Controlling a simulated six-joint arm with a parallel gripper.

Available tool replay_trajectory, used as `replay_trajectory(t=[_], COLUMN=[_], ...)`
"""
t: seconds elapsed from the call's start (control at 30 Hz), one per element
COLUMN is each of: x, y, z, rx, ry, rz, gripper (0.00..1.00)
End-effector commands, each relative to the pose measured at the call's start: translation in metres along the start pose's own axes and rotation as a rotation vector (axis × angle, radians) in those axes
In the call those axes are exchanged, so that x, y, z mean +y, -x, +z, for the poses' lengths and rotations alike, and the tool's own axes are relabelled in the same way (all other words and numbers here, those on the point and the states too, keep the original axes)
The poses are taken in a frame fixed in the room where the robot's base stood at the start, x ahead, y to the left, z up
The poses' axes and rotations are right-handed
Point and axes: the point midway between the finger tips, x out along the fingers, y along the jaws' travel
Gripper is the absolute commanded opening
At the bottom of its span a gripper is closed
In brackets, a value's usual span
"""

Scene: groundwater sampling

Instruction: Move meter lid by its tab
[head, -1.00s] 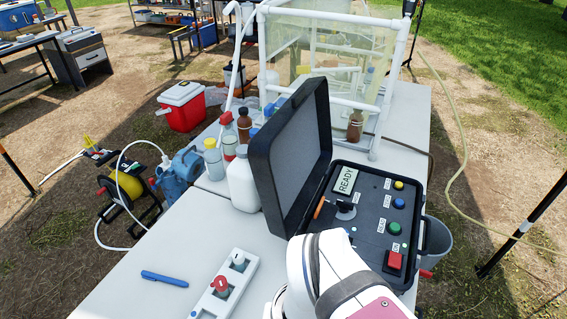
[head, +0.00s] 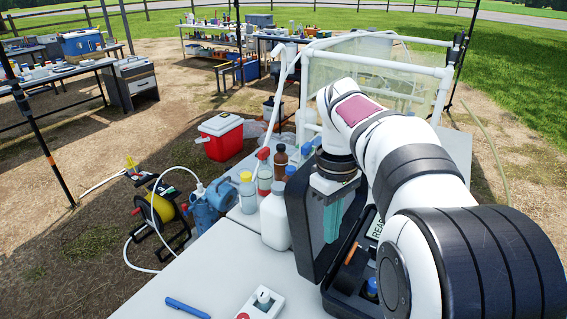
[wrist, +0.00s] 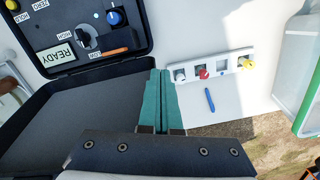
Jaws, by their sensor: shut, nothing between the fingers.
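The meter case is open, and its black lid (head: 303,222) stands raised on the left side of the case. In the wrist view the lid's grey inner panel (wrist: 75,118) fills the lower left. My gripper (head: 331,238) has teal fingers, closed together and empty, pointing down beside the lid in the head view. In the wrist view the gripper (wrist: 160,72) overlaps the lid's right edge; I cannot tell whether it touches. The lid's tab is not clearly visible. The meter panel (wrist: 75,18) shows a READY display (wrist: 58,55), a blue knob (wrist: 115,18) and an orange stick-like piece (wrist: 117,51).
A white strip (wrist: 212,65) with coloured knobs and a blue pen (wrist: 210,99) lie on the table. Bottles, including a white one (head: 274,222), stand close behind the lid. A clear-walled white frame (head: 345,75) stands beyond.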

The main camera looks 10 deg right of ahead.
Motion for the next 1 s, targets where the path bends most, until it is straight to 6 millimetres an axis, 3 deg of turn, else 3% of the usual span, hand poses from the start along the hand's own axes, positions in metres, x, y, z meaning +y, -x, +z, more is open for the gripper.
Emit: replay_trajectory(t=[0.03, 0.1, 0.2, 0.37, 0.7, 1.0], x=[0.027, 0.056, 0.078, 0.082, 0.085, 0.086], y=[-0.004, -0.008, -0.013, -0.027, -0.093, -0.113], z=[-0.013, -0.024, -0.031, -0.032, -0.029, -0.029], rx=[-0.015, -0.033, -0.046, -0.051, -0.049, -0.046], ry=[0.085, 0.201, 0.293, 0.321, 0.318, 0.317], rz=[0.01, 0.024, 0.033, 0.034, 0.035, 0.038], gripper=[0.0, 0.0, 0.0, 0.0, 0.0, 0.0])
